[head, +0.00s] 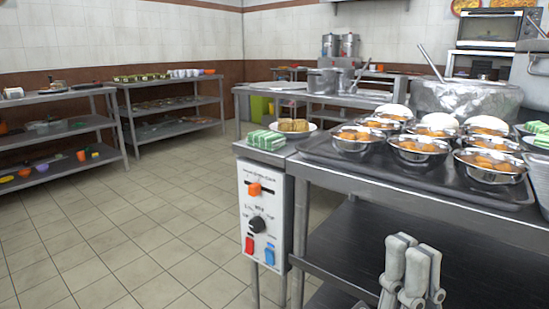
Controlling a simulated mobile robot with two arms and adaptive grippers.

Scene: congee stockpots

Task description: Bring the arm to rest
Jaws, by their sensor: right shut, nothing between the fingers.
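My right gripper (411,275) shows at the bottom right of the head view, in front of the steel table (310,168). Its pale grey fingers point upward and are shut with nothing between them. It appears apart from the table and the bowls. My left gripper does not show.
A dark tray (325,158) of several steel bowls (419,152) with orange food lies on the table. A control panel (262,225) with knob and switches hangs at its left end. A large pot (465,101) stands behind. Shelves (60,130) line the left; the tiled floor (150,230) is clear.

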